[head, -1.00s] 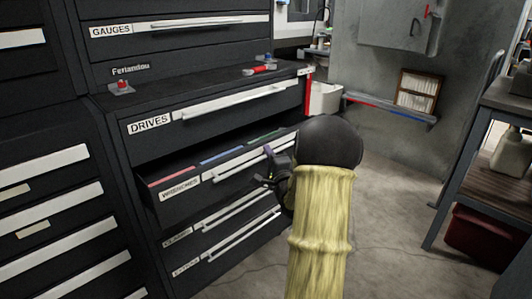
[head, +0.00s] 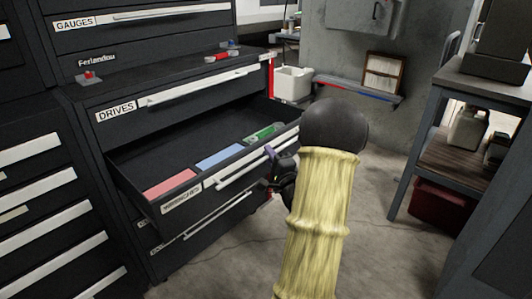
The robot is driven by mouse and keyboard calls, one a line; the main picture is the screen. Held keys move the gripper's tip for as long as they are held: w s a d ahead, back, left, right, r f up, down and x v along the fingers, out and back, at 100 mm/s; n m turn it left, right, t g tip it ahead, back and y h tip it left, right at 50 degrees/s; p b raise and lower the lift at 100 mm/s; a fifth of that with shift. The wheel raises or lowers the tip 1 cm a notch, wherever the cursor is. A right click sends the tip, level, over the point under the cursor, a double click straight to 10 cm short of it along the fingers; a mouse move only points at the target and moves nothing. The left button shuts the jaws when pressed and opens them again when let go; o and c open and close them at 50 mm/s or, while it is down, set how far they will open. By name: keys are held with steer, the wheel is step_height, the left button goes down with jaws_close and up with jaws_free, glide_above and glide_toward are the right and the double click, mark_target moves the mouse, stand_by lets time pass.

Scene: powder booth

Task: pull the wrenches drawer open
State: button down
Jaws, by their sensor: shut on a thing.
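The wrenches drawer (head: 122,176) stands well out of the black cabinet, below the drawer labelled DRIVES. Its label (head: 182,204) and long white handle (head: 236,176) are on its front. Inside, along the front, lie a red block (head: 170,182), a blue block (head: 220,156) and a green item (head: 264,133). My gripper (head: 270,166) is at the right part of the drawer front, shut on the handle.
The DRIVES drawer (head: 180,92) above is closed. Lower drawers (head: 205,222) sit partly hidden beneath the open one. A shelf bench (head: 450,160) with a red bin (head: 443,204) stands at the right. The floor (head: 385,245) between is clear.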

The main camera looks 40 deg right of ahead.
steer(key=shift+a+f, duration=0.1)
steer(key=c, duration=1.8)
jaws_free()
steer(key=shift+o, duration=0.2)
steer(key=p+v, duration=0.7)
steer(key=v, duration=0.5)
steer(key=shift+r, duration=0.25)
steer(key=shift+s+p, duration=0.4)
steer(key=shift+p, duration=0.75)
